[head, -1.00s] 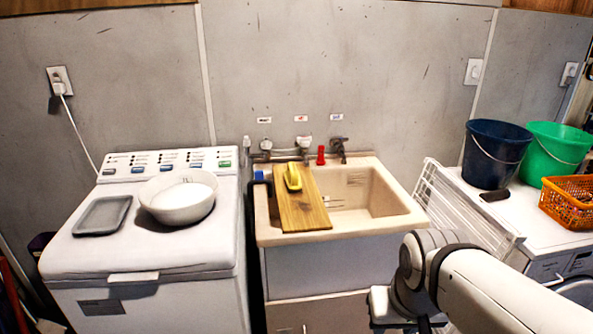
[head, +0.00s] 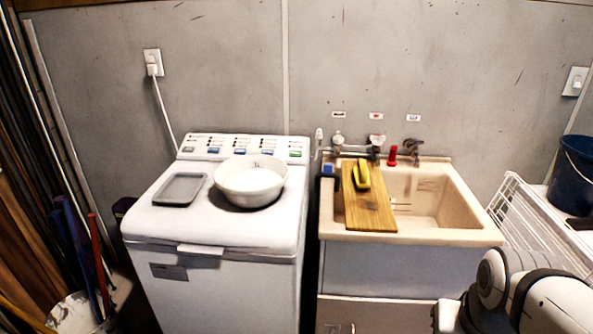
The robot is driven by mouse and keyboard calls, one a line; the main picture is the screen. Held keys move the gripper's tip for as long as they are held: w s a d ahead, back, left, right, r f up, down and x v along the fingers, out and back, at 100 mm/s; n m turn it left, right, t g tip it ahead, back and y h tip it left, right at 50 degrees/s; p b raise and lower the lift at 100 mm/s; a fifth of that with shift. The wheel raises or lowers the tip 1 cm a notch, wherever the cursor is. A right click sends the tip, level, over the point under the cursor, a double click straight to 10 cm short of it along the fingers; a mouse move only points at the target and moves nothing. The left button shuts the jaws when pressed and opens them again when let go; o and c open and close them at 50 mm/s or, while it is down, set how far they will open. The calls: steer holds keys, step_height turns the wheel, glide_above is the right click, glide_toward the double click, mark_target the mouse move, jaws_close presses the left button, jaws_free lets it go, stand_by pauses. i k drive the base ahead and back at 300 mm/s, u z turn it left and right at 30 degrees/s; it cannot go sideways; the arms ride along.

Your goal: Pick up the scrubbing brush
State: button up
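The scrubbing brush, by its look the yellow item with a dark part (head: 362,175), lies near the back end of a wooden board (head: 372,218). The board rests across the left side of a beige sink (head: 456,237). My arm shows at the bottom right, in front of the sink and to its right. My gripper's fingers are outside the picture, and nothing of mine touches the brush.
A white washing machine (head: 215,225) stands left of the sink, with a white bowl (head: 250,183) and a grey tray (head: 180,188) on top. A white drying rack (head: 535,225) is at the right. Long-handled tools (head: 98,260) stand in a bucket at far left.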

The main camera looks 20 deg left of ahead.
mark_target(362, 172)
steer(key=k, duration=0.3)
steer(key=u, duration=0.45)
steer(key=i, duration=1.4)
steer(key=z, duration=0.65)
